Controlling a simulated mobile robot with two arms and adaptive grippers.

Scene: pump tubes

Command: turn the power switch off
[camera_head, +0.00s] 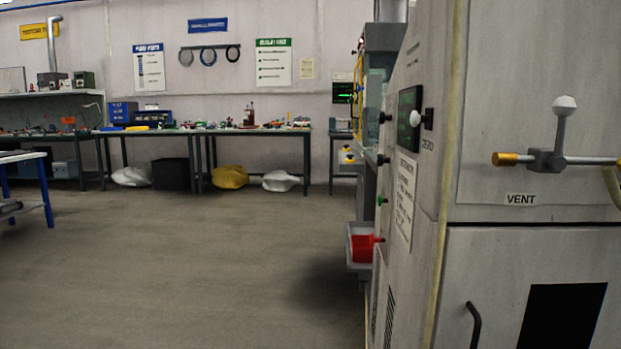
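A tall grey cabinet (530,265) fills the right side of the head view. Its left-facing panel is seen at a steep angle. Neither of my grippers is in view.
The cabinet's near face has a white-balled lever (562,125) above a VENT label (520,199) and a black handle (474,325). The grey floor (190,270) is open to the left. Cluttered workbenches (255,132) line the back wall. A blue-legged table (46,190) stands at far left.

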